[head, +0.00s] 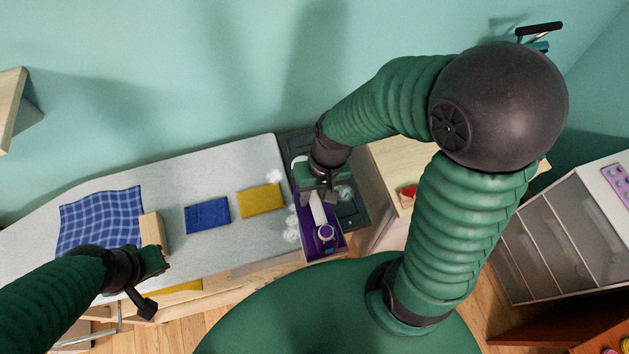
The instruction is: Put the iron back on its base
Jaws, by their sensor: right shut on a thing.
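The purple and white iron (326,236) is at the right end of the ironing board, with its white handle under my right gripper (322,190). My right gripper is shut on the iron from above and hides part of it. The dark grey base (352,212) lies beside and partly behind the iron. I cannot tell whether the iron touches the base. White steam puffs hang around the iron. My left gripper (152,280) is open and empty over the board's front edge, at the left.
The grey ironing board (215,180) carries a blue checked cloth (100,218), a wooden block (153,230), a blue folded cloth (208,214) and a yellow one (261,199). A wooden cabinet (395,160) with a red item stands right of the base. A drawer unit (560,235) stands far right.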

